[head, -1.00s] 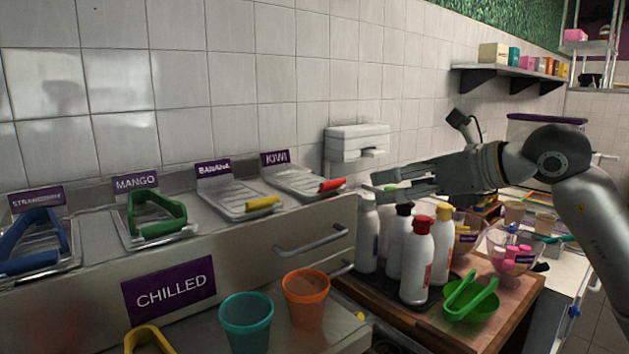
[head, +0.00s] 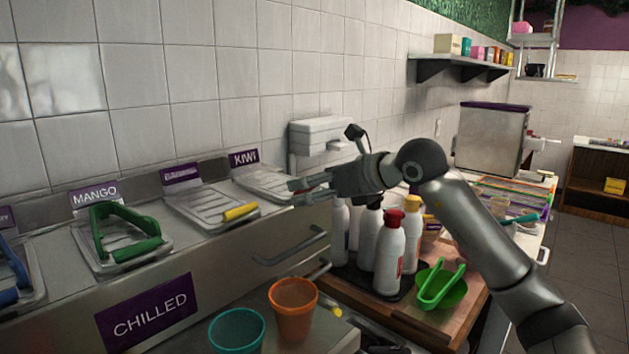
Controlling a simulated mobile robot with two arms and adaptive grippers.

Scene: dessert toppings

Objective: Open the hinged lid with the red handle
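I cannot tell whether the fingers touch the handle. My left gripper is not in view.
Lids with yellow (head: 241,212) and green (head: 124,236) handles lie to the left. White bottles (head: 389,256) and a green bowl (head: 441,287) stand below my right arm. Orange (head: 293,308) and teal (head: 237,331) cups stand in front. A white dispenser (head: 320,134) hangs on the wall behind.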

